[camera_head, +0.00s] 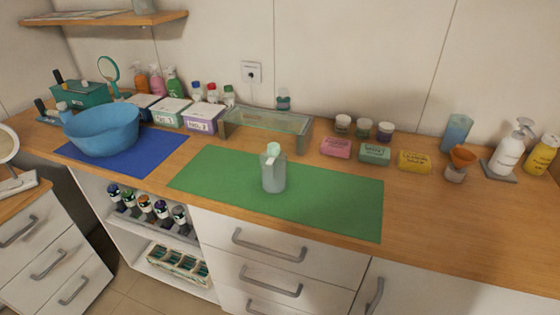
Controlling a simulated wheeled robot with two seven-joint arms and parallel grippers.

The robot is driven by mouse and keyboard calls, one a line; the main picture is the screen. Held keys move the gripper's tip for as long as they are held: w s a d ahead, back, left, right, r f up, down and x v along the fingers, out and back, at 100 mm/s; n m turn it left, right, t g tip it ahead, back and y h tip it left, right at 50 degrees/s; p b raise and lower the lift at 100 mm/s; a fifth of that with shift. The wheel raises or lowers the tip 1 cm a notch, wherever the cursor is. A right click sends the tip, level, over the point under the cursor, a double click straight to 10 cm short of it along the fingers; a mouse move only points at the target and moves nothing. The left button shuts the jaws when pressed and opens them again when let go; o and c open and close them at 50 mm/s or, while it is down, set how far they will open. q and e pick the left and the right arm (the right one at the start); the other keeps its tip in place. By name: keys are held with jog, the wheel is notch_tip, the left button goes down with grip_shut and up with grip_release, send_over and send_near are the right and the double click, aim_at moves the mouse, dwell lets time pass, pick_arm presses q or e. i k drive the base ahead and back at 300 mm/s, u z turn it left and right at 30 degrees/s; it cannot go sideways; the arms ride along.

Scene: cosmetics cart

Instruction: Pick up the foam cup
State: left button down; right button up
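No object is clearly marked as the foam cup. A frosted grey, translucent cup-like container (273,178) with a pale mint pump-shaped top stands upright on the green mat (335,198). A translucent blue tumbler (457,134) stands at the back right of the counter. I cannot tell for certain which of these is the foam cup. Neither of my grippers is in view, and nothing touches either container.
A blue bowl (103,130) sits on a blue mat (150,155) at left. A glass riser (268,122) stands behind the green mat. Soap bars, jars, an orange funnel (462,156) and a white pump bottle (508,150) line the right. The front-right counter is clear.

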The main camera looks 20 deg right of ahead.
aim_at(274, 177)
jog(key=u, duration=1.25)
jog(key=i, duration=0.85)
jog(key=z, duration=2.4)
